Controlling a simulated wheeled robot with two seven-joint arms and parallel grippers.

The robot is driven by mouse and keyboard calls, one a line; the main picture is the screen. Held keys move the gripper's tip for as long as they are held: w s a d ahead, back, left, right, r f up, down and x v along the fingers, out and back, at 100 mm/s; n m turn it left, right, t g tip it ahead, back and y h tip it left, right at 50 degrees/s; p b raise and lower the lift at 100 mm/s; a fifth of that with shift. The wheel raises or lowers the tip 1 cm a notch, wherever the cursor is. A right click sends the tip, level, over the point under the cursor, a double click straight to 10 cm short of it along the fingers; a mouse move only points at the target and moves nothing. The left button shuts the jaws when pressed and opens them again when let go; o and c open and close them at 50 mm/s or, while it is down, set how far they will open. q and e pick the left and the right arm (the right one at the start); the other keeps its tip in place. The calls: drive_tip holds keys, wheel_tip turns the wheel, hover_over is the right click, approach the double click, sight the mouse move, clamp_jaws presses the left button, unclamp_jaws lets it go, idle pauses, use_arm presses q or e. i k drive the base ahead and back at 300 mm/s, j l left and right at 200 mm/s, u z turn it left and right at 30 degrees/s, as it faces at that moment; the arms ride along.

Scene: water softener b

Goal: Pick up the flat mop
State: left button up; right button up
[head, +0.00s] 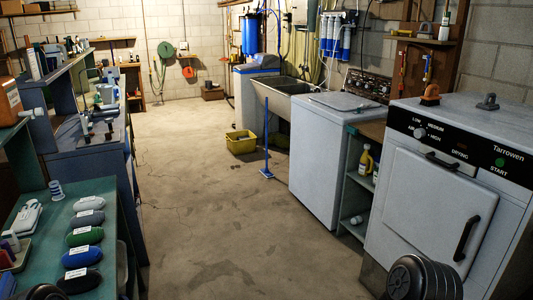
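The flat mop (267,142) stands upright on the concrete floor in the middle distance, a little right of the centre of the head view. It has a thin blue pole and a small blue flat head with a pale edge at the floor. It stands in front of the sink and left of the white washing machine, apart from the yellow bucket. Neither gripper shows. Only dark rounded parts, which look like my arms, show at the bottom left and bottom right edges, far from the mop.
The yellow bucket (241,142) is just behind and left of the mop. A washing machine (322,150) and a dryer (440,195) line the right. A green table (112,235) and a blue-grey bench (60,165) line the left. The concrete floor (215,220) between them is clear.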

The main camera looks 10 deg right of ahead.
sight(265, 172)
drive_tip(key=i+j, duration=0.15)
drive_tip(key=i, duration=3.55)
drive_tip(key=i+j, duration=0.1)
drive_tip(key=i, duration=3.6)
drive_tip(key=j+u, duration=0.05)
drive_tip(key=j, duration=0.05)
